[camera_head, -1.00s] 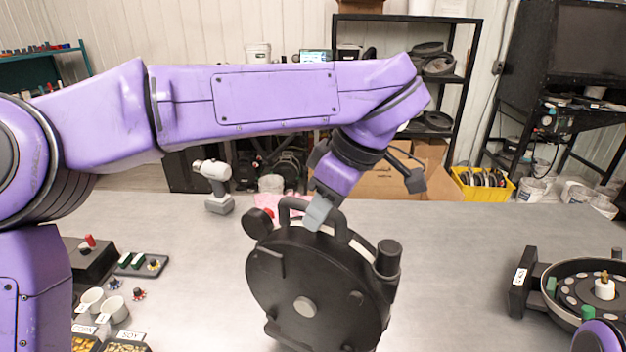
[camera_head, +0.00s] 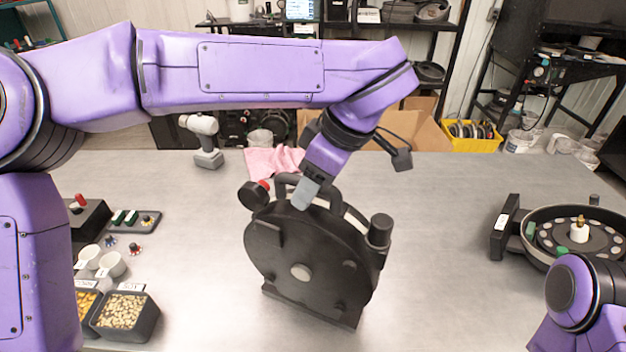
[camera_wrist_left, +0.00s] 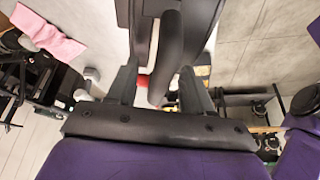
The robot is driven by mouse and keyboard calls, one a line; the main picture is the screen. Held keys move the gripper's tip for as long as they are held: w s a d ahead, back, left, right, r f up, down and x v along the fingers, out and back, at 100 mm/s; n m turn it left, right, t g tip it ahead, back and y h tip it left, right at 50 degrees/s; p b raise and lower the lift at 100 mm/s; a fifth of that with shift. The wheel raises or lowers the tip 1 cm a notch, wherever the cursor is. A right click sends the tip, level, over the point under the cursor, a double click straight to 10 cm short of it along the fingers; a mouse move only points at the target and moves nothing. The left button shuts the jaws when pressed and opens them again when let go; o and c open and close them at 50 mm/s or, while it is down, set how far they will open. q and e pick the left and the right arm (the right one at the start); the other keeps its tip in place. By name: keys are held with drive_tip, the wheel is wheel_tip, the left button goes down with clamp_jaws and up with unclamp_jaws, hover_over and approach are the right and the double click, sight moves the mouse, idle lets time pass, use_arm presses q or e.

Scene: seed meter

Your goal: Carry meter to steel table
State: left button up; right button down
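The meter (camera_head: 285,255) is a black round disc housing standing upright on a flat base, with a looped handle on top and a dark knob at each side. My left gripper (camera_head: 303,193) reaches down to it from above, at the handle. My right gripper is out of view; only part of that arm shows at lower right.
At right is a round pan with a seed disc (camera_head: 552,238). At left are a bin of pale seeds (camera_head: 122,312), white cups (camera_head: 110,264) and a small tray (camera_head: 135,220).

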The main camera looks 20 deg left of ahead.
use_arm(q)
drive_tip(key=shift+r, duration=0.1)
drive_tip(key=p+v, duration=0.1)
drive_tip(key=v, duration=1.1)
